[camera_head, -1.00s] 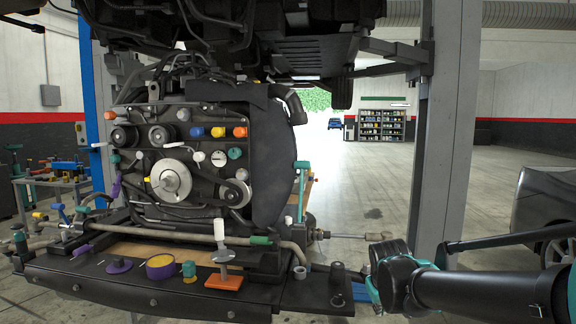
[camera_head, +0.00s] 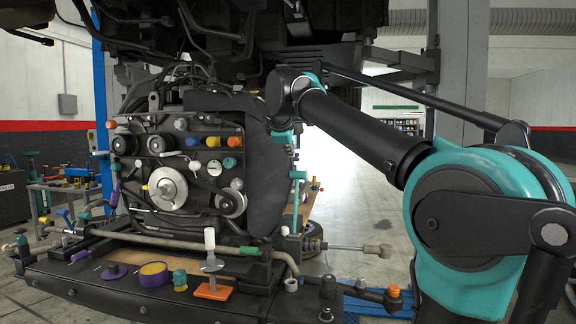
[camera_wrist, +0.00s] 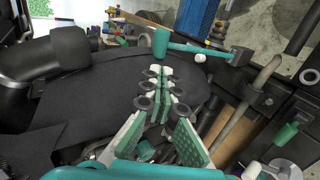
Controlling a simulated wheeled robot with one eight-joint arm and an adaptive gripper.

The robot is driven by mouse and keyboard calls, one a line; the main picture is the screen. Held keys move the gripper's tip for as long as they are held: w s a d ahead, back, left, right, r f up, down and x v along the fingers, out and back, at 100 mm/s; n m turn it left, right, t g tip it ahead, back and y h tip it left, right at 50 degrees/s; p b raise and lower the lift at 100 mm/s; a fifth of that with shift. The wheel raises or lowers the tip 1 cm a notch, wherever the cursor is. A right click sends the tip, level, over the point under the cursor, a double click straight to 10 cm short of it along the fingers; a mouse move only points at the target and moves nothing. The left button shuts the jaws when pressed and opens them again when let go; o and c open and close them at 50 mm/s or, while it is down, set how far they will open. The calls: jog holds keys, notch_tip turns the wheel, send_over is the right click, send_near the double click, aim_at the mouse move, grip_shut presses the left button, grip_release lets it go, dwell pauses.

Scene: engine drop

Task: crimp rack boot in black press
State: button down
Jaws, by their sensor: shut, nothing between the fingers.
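I cannot single out the rack boot with certainty. A rod with a light ball end (camera_head: 345,247) sticks out at the right of the engine, with a dark round part (camera_head: 312,240) at its base. A small black upright fitting (camera_head: 328,286) stands at the right end of the black bench, but I cannot tell whether it is the black press. My gripper (camera_wrist: 161,73) shows in the wrist view with green-padded fingers, shut and empty, over a broad black cover (camera_wrist: 85,85).
The engine (camera_head: 180,165) carries several coloured knobs and pulleys. Grey posts flank open floor at the back.

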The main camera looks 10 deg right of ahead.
aim_at(298, 173)
jog(key=x, duration=1.3)
jog(key=shift+w+d+f, duration=0.1)
jog(key=shift+w+f, duration=0.1)
jog(key=shift+w, duration=0.05)
